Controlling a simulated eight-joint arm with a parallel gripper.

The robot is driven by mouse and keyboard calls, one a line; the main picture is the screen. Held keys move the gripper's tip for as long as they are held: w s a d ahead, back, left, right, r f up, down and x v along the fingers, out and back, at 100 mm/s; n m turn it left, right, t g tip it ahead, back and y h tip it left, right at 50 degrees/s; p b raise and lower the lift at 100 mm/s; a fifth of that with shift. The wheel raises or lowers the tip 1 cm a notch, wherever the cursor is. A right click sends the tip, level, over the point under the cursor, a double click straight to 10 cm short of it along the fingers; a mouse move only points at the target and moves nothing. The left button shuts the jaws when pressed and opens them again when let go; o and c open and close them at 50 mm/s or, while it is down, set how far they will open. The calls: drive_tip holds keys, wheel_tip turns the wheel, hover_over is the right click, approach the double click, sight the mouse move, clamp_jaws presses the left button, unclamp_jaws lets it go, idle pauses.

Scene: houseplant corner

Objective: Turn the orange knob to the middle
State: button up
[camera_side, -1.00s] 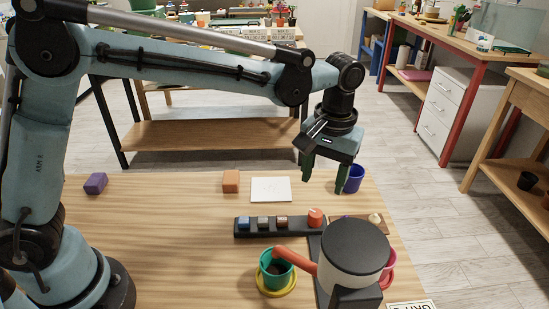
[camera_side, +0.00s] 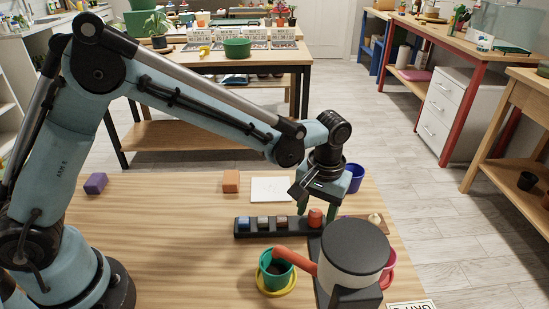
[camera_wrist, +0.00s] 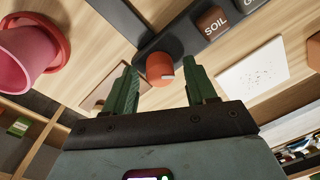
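The orange knob (camera_side: 315,217) stands at the right end of a black panel (camera_side: 240,232). In the wrist view the knob (camera_wrist: 160,70) shows a small pale mark on its edge; which setting it points to I cannot tell. My gripper (camera_side: 318,209) is low over the panel, pointing down. Its green fingers are apart, one on each side of the knob in the wrist view (camera_wrist: 160,72), with gaps between them and the knob. The side view does not show clearly how far down they reach.
Blue, grey and brown buttons (camera_side: 281,222) sit left of the knob, the brown one marked SOIL. A grey-topped can (camera_side: 355,245) with an orange spout stands in front. A green pot (camera_side: 270,275), pink pot (camera_wrist: 25,55), blue cup (camera_side: 356,172) and white card (camera_side: 268,188) are nearby.

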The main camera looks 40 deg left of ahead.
drive_tip(key=c, duration=0.9)
drive_tip(key=shift+c, duration=0.2)
drive_tip(key=shift+m, duration=0.3)
drive_tip(key=m, duration=0.9)
drive_tip(key=shift+d+t, duration=0.1)
drive_tip(key=shift+t, duration=0.2)
drive_tip(key=o, duration=1.1)
drive_tip(key=shift+c, duration=0.2)
